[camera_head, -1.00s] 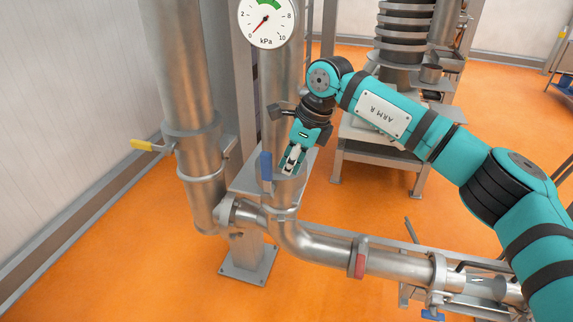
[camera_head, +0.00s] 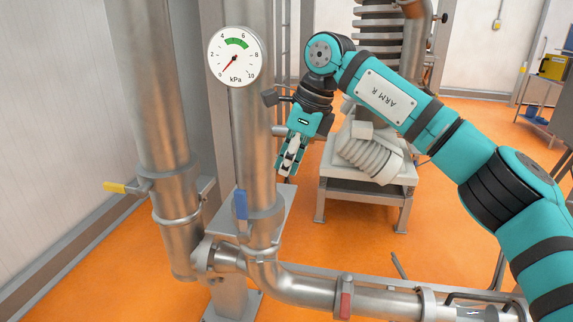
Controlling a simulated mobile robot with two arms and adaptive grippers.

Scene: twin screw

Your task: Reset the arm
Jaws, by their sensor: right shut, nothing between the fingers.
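My right arm, teal with black joints and an "ARM R" plate (camera_head: 385,97), comes in from the right. Its gripper (camera_head: 288,166) points down and slightly left, shut and empty. The gripper hangs in the air, to the right of the blue valve handle (camera_head: 240,205) in the picture and apart from it. My left gripper is not in view.
A pressure gauge (camera_head: 236,57) sits on a steel vertical pipe (camera_head: 250,130). A thicker pipe (camera_head: 150,90) with a yellow-handled valve (camera_head: 115,187) stands left. A horizontal pipe with a red handle (camera_head: 346,305) runs low. A grey stand (camera_head: 375,184) is behind.

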